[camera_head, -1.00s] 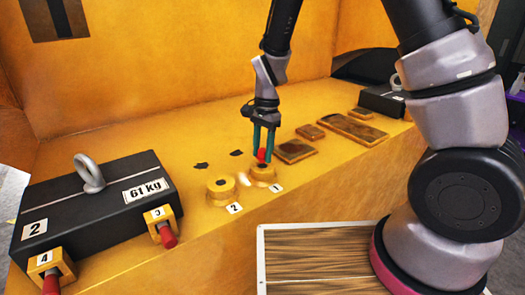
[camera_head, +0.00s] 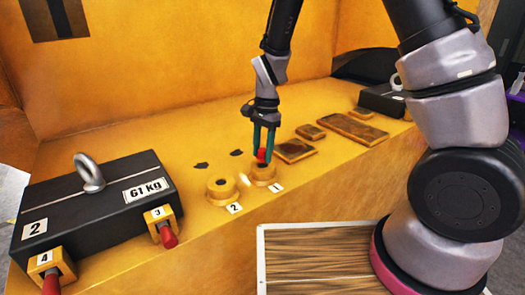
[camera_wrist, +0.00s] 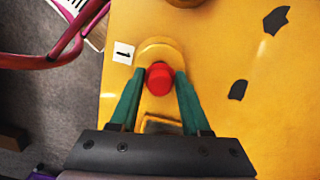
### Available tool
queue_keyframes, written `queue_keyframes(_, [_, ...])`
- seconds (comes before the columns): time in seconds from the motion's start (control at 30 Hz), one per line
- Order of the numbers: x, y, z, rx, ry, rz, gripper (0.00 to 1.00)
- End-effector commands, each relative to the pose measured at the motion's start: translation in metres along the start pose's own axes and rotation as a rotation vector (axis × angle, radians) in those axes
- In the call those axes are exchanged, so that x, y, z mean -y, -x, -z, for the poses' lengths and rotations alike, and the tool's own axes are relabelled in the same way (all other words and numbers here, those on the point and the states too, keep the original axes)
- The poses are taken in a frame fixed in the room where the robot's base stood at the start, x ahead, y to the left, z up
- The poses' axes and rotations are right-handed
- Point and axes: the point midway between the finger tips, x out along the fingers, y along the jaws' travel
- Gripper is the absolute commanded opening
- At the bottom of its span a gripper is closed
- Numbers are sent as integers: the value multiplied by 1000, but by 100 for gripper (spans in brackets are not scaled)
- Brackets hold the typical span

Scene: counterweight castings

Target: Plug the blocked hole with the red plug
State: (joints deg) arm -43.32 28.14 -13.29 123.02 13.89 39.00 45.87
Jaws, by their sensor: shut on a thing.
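My gripper (camera_head: 263,150) points down with its green fingers shut on the red plug (camera_head: 262,155). The plug is right above the yellow boss marked 1 (camera_head: 263,175); I cannot tell whether its tip is in the hole. In the wrist view the round red plug end (camera_wrist: 159,78) sits between the fingers and covers the middle of boss 1 (camera_wrist: 160,47). The boss marked 2 (camera_head: 221,190) stands just left, with a dark centre in the head view.
A black 61 kg casting (camera_head: 95,205) with a lifting eye sits at left, red-handled pins in brackets 3 (camera_head: 167,236) and 4 (camera_head: 50,282) at its front. Flat rusty plates (camera_head: 352,128) lie to the right. A wooden-topped tray (camera_head: 315,265) is in front.

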Motion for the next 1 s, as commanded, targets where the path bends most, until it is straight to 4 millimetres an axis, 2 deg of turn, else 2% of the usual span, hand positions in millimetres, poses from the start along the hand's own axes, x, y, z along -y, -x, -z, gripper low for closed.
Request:
queue_keyframes(0.77, [0, -22, 3, 0, 0, -1, 0])
queue_keyframes(1.0, [0, -19, 2, 0, 0, 0, 0])
